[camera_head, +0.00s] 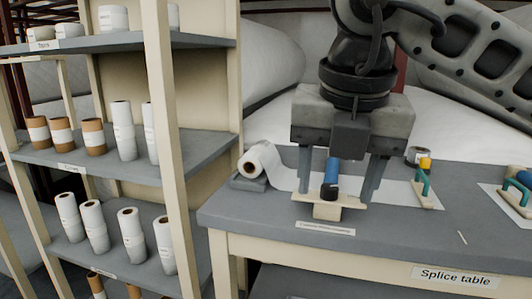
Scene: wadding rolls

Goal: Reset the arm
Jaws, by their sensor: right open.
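My right arm (430,40) comes in from the upper right. Its gripper (337,190) points down over the splice table (235,207), with its two fingers wide apart. A blue cylinder with a black end (332,172) shows between the fingers, above a pale board (345,202) near the table's front edge. I cannot tell whether the fingers touch either of them. My left gripper is not in view.
A white roll (258,160) lies at the table's left with its sheet drawn out rightward. Green-handled tools (423,185) stand at the right. A shelf rack (190,150) with several white and brown rolls stands at the left.

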